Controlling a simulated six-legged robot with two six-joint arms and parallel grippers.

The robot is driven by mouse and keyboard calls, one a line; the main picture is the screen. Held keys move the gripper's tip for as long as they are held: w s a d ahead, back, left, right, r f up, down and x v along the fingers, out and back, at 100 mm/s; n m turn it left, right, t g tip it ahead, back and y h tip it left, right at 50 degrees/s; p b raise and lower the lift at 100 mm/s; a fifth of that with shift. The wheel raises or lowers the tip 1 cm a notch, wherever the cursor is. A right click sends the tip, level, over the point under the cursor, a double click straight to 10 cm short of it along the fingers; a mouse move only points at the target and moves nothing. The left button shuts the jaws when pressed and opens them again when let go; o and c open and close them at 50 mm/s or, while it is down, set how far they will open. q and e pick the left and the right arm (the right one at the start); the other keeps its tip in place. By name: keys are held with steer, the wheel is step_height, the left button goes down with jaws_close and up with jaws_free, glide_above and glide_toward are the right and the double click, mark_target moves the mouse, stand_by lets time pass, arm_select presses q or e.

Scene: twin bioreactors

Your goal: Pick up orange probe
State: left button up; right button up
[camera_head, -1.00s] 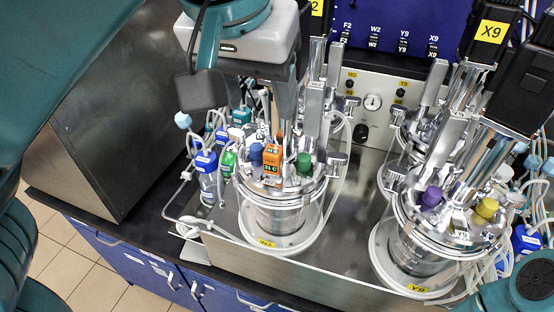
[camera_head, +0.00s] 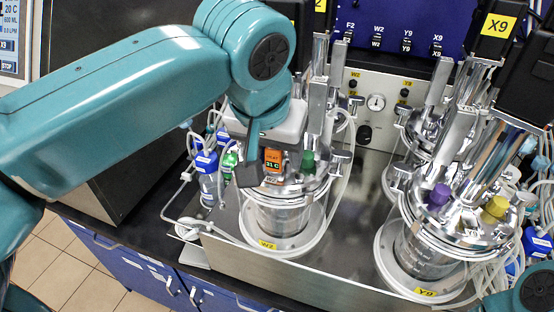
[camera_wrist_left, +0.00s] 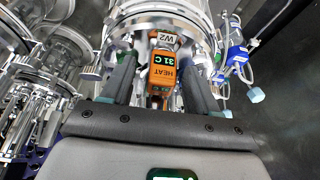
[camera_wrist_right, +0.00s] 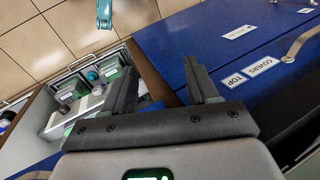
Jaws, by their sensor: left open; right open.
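The orange probe (camera_head: 273,159) has a small display reading 31 C and stands in the lid of the left vessel, labelled W2. In the left wrist view the probe (camera_wrist_left: 162,72), marked HEAT, shows between the two dark fingers. My left gripper (camera_wrist_left: 160,85) is open, with one finger on each side of the probe and a gap to each. In the head view the left gripper (camera_head: 258,150) is over the vessel lid, and the hand and arm hide part of it. My right gripper (camera_wrist_right: 165,85) is open and empty, away from the vessels, near blue cabinet fronts.
The right vessel (camera_head: 425,250), labelled Y9, carries a purple cap (camera_head: 440,195) and a yellow cap (camera_head: 496,207). A green cap (camera_head: 308,161) stands close right of the probe. Blue-capped bottles (camera_head: 207,165) and tubing crowd the left. The steel bench (camera_head: 335,240) between the vessels is clear.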

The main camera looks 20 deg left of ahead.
arm_select(q)
steer(key=shift+s, duration=0.15)
steer(key=shift+c, duration=0.9)
steer(key=shift+s+a, duration=0.1)
steer(key=shift+a, duration=0.1)
steer(key=c, duration=0.9)
steer(key=shift+d, duration=0.2)
steer(key=shift+a+r, duration=0.15)
steer(key=shift+r, duration=0.4)
steer(key=shift+r+p, duration=3.05)
steer(key=shift+r, duration=5.4)
jaws_close()
